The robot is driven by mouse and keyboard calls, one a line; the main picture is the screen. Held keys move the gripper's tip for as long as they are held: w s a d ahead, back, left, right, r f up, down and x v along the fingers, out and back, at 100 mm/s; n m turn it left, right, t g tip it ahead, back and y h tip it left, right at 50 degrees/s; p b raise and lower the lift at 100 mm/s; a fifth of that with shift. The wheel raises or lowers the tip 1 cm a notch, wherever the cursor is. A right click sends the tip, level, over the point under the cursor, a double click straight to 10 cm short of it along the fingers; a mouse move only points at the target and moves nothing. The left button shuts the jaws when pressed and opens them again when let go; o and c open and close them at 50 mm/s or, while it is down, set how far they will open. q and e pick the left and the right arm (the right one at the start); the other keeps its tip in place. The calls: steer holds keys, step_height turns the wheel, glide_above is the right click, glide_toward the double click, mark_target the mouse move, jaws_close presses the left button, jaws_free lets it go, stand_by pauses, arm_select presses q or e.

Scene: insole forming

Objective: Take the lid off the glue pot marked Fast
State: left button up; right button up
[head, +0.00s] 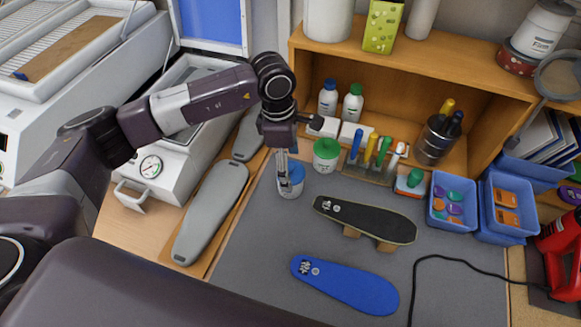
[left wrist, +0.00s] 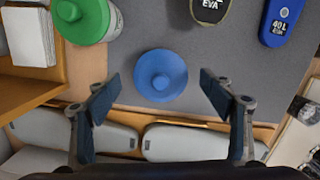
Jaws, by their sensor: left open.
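A white pot with a blue lid (head: 291,176) stands on the grey mat beside the wooden board. A white pot with a green lid (head: 326,152) stands to its right, near the shelf. I cannot read the word Fast on either pot. My left gripper (head: 284,176) points down over the blue-lidded pot and partly hides it. In the left wrist view the blue lid (left wrist: 160,75) lies between the spread fingers of my left gripper (left wrist: 160,84), clear of both. The green lid (left wrist: 82,18) shows at the upper left there. My right gripper is not in view.
A wooden shelf (head: 450,60) stands behind the pots, with two bottles and a rack of coloured tools (head: 372,165). A dark insole (head: 365,219) and a blue insole (head: 345,285) lie in front. Grey forms (head: 210,210) are at the left.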

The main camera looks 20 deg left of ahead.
arm_select(q)
steer(key=c, duration=1.1)
steer(key=shift+s, duration=0.25)
steer(key=c, duration=0.7)
steer(key=shift+f, duration=0.1)
jaws_close()
